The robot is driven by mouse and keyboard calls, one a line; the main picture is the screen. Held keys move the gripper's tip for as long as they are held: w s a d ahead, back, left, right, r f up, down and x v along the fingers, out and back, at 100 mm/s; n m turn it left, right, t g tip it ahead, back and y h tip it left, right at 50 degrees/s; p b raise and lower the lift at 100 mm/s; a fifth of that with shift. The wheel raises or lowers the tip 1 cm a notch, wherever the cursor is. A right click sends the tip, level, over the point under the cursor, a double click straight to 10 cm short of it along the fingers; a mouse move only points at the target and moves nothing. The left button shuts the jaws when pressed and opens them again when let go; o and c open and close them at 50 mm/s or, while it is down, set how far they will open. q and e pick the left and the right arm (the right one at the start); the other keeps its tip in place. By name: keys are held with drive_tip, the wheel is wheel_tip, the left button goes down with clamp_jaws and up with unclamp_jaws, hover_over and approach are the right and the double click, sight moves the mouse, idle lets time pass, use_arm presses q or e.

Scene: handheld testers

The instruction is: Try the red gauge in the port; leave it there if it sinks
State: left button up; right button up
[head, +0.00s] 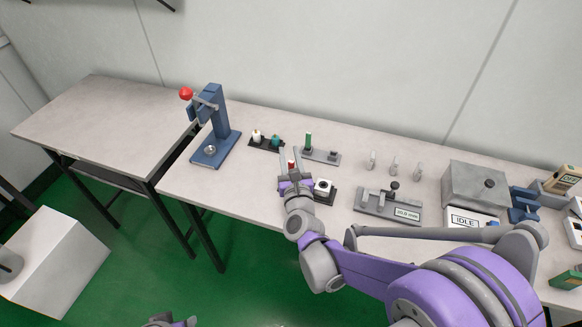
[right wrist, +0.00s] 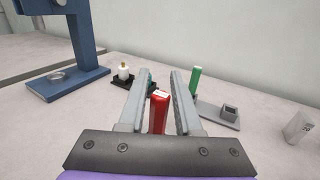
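The red gauge (head: 291,163) is upright between the two fingers of my right gripper (head: 290,152). In the right wrist view, the red gauge (right wrist: 158,112) shows its pale top between the grey fingers (right wrist: 163,78), which look parted, with a narrow gap beside it. Its lower end is hidden by my gripper, so I cannot tell what it stands on. My left gripper (head: 170,322) shows only in part at the bottom edge.
A black rack (head: 262,145) with cream and teal pieces is beyond the gripper. A grey holder (head: 325,157) bears a green gauge (head: 308,139). A blue press (head: 214,125) stands left. A grey fixture (head: 385,205), small grey pieces and a grey box (head: 470,185) stand right.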

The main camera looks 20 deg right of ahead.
drive_tip(key=shift+o, duration=1.4)
drive_tip(key=s, duration=0.3)
drive_tip(key=s+a, duration=0.1)
drive_tip(key=s, duration=0.6)
drive_tip(key=shift+s+a, duration=0.2)
drive_tip(key=shift+s, duration=0.15)
